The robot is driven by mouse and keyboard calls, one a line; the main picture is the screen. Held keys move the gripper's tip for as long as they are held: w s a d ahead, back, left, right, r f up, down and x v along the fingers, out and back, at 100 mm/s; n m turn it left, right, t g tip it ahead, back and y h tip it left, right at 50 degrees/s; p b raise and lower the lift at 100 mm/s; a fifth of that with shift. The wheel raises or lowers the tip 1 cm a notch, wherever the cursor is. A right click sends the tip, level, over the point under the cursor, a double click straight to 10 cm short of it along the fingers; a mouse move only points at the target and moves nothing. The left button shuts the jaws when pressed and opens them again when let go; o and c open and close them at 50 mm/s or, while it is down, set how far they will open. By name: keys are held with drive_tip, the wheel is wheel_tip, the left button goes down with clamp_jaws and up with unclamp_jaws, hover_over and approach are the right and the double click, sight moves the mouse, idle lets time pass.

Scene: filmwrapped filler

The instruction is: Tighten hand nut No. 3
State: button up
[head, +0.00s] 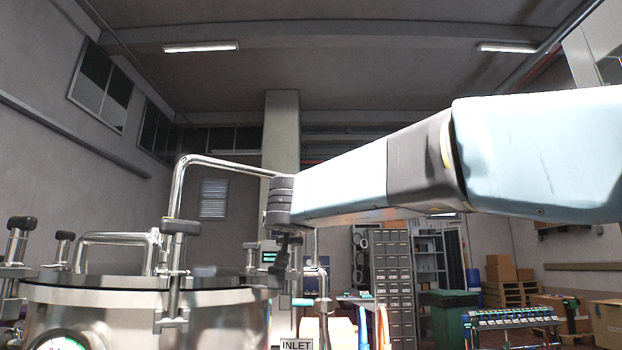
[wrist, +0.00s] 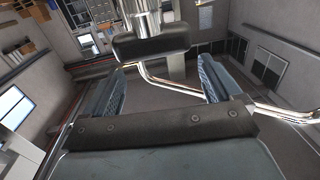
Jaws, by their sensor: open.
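A steel vessel (head: 100,300) with a flat lid stands at the lower left of the head view. Hand nuts with black crossbars sit around its rim: one at the front (head: 181,227), others at the left (head: 22,223) and (head: 64,236). No numbers are readable on them. My gripper (head: 283,245) is at the lid's right side, small and dark in the head view. In the wrist view my gripper (wrist: 163,72) is open, with a black crossbar (wrist: 150,42) on a steel stem at or just beyond its fingertips. I cannot tell whether they touch.
A bent steel pipe (head: 215,163) arches over the lid close to my gripper. A gauge (head: 60,342) and an INLET label (head: 297,344) are on the vessel's side. Shelves, a green bin (head: 455,315) and cartons (head: 607,322) stand farther back at the right.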

drive_tip(key=s+d+r, duration=0.6)
drive_tip(key=s+r, duration=0.3)
drive_tip(key=s, duration=0.3)
drive_tip(key=shift+s+r, duration=0.25)
drive_tip(key=shift+r, duration=0.05)
drive_tip(key=shift+d, duration=0.1)
